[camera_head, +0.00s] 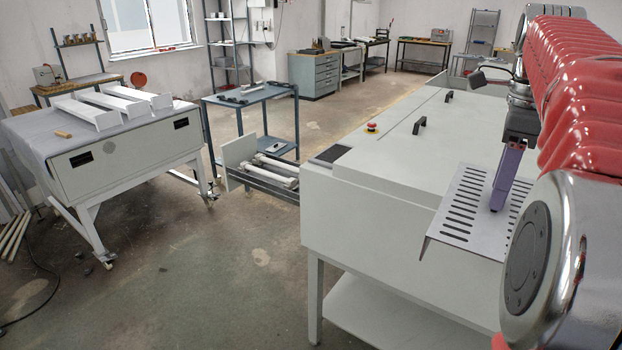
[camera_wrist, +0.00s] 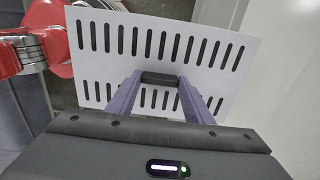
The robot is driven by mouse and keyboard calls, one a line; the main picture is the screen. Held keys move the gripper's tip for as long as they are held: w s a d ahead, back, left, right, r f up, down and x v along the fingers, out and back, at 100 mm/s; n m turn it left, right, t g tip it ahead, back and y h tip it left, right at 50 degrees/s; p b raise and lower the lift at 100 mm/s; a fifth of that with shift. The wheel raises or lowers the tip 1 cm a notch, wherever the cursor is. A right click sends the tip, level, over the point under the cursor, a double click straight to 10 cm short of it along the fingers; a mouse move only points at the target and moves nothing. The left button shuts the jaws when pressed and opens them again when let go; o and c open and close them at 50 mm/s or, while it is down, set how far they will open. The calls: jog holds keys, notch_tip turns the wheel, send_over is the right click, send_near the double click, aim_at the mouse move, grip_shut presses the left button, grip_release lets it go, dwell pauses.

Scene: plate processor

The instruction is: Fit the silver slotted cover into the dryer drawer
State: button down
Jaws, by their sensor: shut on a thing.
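The silver slotted cover (camera_head: 440,238) is a thin flat plate with rows of slots and a bent-down edge. It is over the near right part of the large pale machine in the head view. My gripper (camera_head: 497,203) points down at its middle. In the wrist view the purple fingers (camera_wrist: 160,82) are shut on the cover's short black handle, and the cover (camera_wrist: 120,65) spreads out beyond them. I cannot tell whether the cover touches the machine top. An open drawer (camera_head: 240,165) with pale rollers sticks out from the machine's far left end; its inside is only partly visible.
The pale machine (camera_head: 365,170) has two black handles and a red button (camera_head: 372,128) on top. A blue trolley (camera_head: 250,97) stands behind the drawer. A second pale unit (camera_head: 120,165) with white trays on it stands at left.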

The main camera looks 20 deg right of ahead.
jog(key=w+a+f+n, duration=0.6)
jog(key=w+a+n, duration=0.2)
jog(key=w+a, duration=0.1)
jog(key=w+a+f+n, duration=0.6)
jog(key=w+a+n, duration=0.2)
jog(key=a, duration=0.3)
jog(key=w+a+f+n, duration=0.6)
jog(key=w+a+n, duration=0.2)
jog(key=w+a, duration=0.1)
jog(key=shift+w+a+f, duration=0.25)
jog(key=shift+w+a, duration=0.1)
jog(key=shift+a, duration=0.25)
jog(key=shift+a, duration=0.1)
